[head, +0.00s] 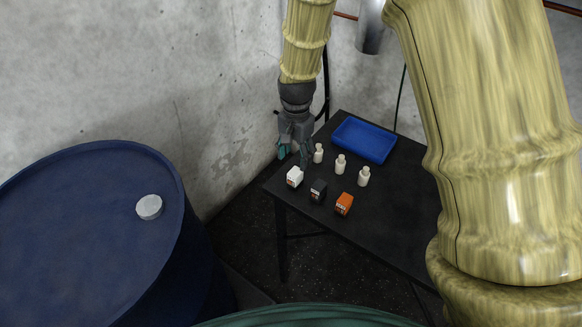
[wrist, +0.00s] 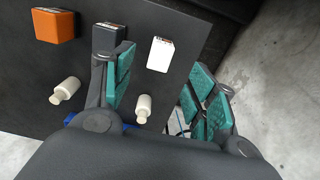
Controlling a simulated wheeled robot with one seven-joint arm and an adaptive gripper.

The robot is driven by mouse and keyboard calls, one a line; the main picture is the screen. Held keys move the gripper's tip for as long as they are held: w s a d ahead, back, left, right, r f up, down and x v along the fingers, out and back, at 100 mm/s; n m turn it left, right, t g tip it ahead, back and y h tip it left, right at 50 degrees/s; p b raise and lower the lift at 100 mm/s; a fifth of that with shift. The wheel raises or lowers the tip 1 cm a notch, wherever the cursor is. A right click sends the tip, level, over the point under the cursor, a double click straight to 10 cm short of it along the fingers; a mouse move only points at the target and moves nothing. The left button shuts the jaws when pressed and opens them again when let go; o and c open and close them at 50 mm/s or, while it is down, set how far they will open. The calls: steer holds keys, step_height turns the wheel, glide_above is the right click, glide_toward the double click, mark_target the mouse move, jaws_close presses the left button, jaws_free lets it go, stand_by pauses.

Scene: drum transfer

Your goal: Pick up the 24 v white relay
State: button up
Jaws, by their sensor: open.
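The white relay (head: 294,177) stands at the near left corner of the black table, left of a black relay (head: 318,190) and an orange relay (head: 344,204). My gripper (head: 294,153) is open and empty, above and behind the white relay in the head view. In the wrist view the white relay (wrist: 160,54) shows beyond and between the teal finger pads of my gripper (wrist: 160,90), apart from them. The orange relay (wrist: 54,25) is at the upper left, and the black relay (wrist: 108,37) is partly hidden by a finger. I cannot read the voltage label.
A blue tray (head: 364,140) lies at the table's back. A blue drum (head: 80,215) with a white cap (head: 149,207) stands left.

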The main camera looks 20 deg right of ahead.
mark_target(295, 172)
steer(key=shift+s+f, duration=0.35)
steer(key=shift+f, duration=0.25)
steer(key=f, duration=0.2)
steer(key=f+p, duration=0.1)
steer(key=shift+w+f, duration=0.35)
steer(key=shift+w, duration=0.05)
steer(key=shift+s+f+p, duration=0.15)
steer(key=shift+s+p, duration=0.15)
steer(key=shift+p, duration=0.1)
steer(key=shift+w+f+p, duration=0.15)
steer(key=shift+f+p, duration=0.2)
steer(key=shift+f, duration=0.2)
steer(key=shift+w+f+p, duration=0.15)
steer(key=shift+f+p, duration=0.2)
steer(key=shift+f, duration=0.15)
steer(key=shift+f+p, duration=0.55)
steer(key=shift+f, duration=1)
steer(key=c, duration=1.1)
